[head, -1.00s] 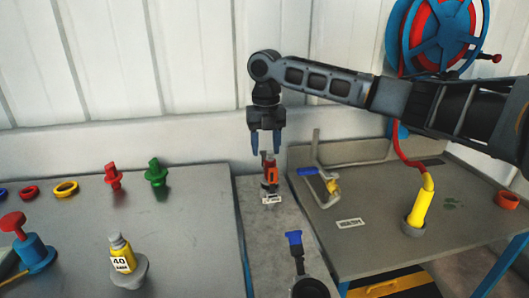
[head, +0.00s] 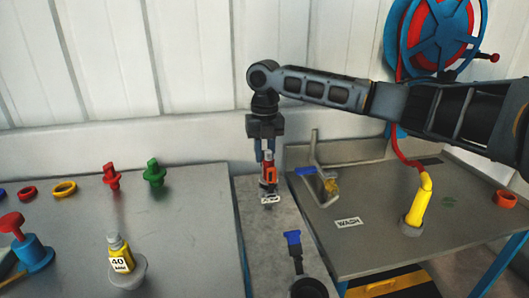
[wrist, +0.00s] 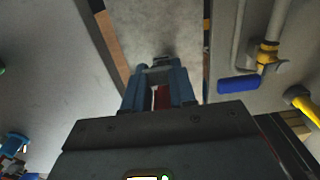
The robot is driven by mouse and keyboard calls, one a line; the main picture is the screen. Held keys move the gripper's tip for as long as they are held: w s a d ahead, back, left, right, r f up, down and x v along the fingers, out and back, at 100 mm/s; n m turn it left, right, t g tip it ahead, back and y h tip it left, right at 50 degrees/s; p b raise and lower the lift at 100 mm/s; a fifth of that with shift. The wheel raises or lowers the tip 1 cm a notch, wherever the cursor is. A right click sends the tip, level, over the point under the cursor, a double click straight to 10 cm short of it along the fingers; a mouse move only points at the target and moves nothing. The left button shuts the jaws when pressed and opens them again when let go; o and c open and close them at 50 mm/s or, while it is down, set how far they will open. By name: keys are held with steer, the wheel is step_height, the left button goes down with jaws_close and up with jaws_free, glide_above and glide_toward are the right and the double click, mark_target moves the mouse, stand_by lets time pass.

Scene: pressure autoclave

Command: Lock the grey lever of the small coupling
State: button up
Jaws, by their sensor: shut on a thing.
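The small coupling (head: 269,181) stands upright on a grey strip between two tables, orange-red with a darker part near its top. My gripper (head: 266,158) points straight down at it, its blue fingers closed together on the coupling's upper part. In the wrist view, my gripper (wrist: 160,88) has a red part (wrist: 162,97) between its fingers and a small grey piece (wrist: 161,71) at the fingertips. I cannot tell for certain whether this grey piece is the lever, or the lever's angle. The fingers hide much of the coupling's top.
To the right, a grey pipe with a blue handle (head: 306,171) and a yellow nozzle (head: 420,200) stand on the table. The left table (head: 190,230) has a yellow bottle (head: 120,258) and a green plug (head: 154,173).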

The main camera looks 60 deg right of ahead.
jaws_close()
steer(key=shift+s, duration=0.1)
steer(key=shift+s+a+t+h, duration=0.25)
steer(key=shift+a+t+h, duration=0.15)
steer(key=shift+t+h, duration=0.1)
steer(key=o, duration=0.9)
jaws_free()
steer(key=shift+r, duration=0.1)
steer(key=shift+c, duration=0.2)
step_height(320, 180, up, 8)
steer(key=shift+s+a, duration=0.35)
